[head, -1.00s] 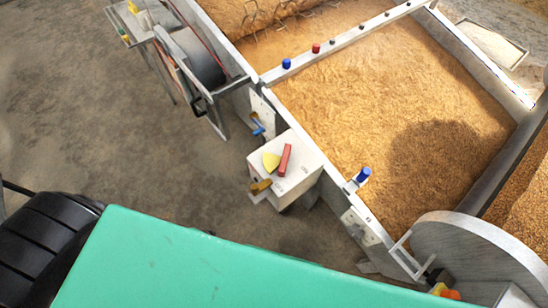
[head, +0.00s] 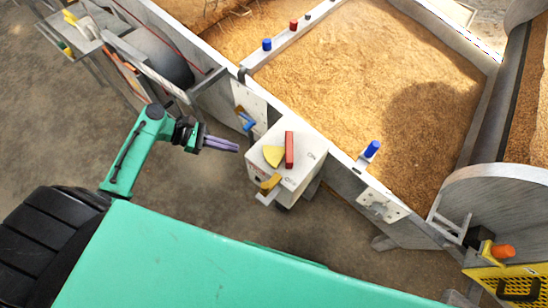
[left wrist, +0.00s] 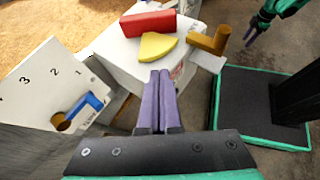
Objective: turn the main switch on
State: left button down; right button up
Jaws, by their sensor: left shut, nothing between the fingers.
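A white box (head: 262,185) stands beside the grain bed. On its top are a red bar (head: 289,150) and a yellow wedge (head: 273,156). A brown-orange lever (head: 270,183) sticks out from its front side; it also shows in the left wrist view (left wrist: 210,41). I cannot tell for sure which of these is the main switch. My left gripper (head: 238,149) is shut and empty, just left of the box. In the left wrist view its purple fingers (left wrist: 160,74) point at the box, below the yellow wedge. My right gripper (left wrist: 249,41) shows small at the upper right there.
A numbered plate with a blue lever (left wrist: 80,108) is on the bed wall left of the box. Blue knobs (head: 371,149) and a red knob (head: 293,25) sit along the bed rims. A metal drum unit (head: 155,55) stands upper left. Floor between my base and box is clear.

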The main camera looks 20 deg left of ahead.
pick_arm(q)
jog(key=d+r, duration=0.1)
jog(key=r, duration=0.1)
send_near(275, 160)
jog(key=shift+h, duration=0.3)
jog(key=x, duration=0.4)
jog(key=shift+w+d+r, duration=0.15)
jog(key=shift+w+d, duration=0.15)
jog(key=d, duration=0.2)
jog(key=w+d, duration=0.1)
jog(key=d, duration=0.1)
jog(key=shift+w, duration=0.1)
jog(key=shift+d, duration=0.1)
